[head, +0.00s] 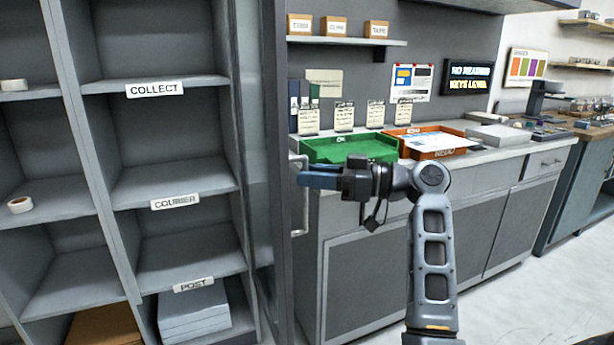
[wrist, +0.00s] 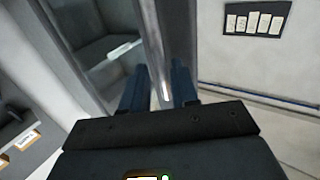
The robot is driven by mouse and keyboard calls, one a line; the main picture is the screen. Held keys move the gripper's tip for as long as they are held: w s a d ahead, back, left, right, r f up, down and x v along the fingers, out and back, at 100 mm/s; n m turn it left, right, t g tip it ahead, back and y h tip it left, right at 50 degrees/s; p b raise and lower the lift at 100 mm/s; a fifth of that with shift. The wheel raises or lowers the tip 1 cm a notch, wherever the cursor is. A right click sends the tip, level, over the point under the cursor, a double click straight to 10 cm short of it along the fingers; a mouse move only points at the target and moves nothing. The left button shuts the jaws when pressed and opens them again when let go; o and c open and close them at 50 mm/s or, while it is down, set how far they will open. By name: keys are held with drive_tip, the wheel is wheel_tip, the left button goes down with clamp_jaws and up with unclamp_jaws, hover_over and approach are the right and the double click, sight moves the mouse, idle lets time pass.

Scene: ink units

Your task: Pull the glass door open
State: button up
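The glass door (head: 256,165) stands nearly edge-on beside the shelf unit in the head view, with a dark upright frame at its edge. Its pale upright handle (head: 304,215) sticks out toward the counter side. My gripper (head: 302,180), with blue fingers, is level with the upper part of the handle, its tips at the bar. In the wrist view a pale upright bar, seemingly the handle (wrist: 156,60), runs down between the two fingers of my gripper (wrist: 160,88). One finger is on each side, close to the bar. Whether they press on it cannot be told.
A grey shelf unit (head: 182,84) with labelled compartments stands at left, with rolls and a stack of boxes inside. A counter at right carries a green tray (head: 350,149) and an orange tray (head: 437,142). Open floor (head: 520,300) lies at lower right.

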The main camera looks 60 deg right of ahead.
drive_tip(key=v, duration=0.6)
drive_tip(key=shift+s, duration=0.1)
idle(0.4)
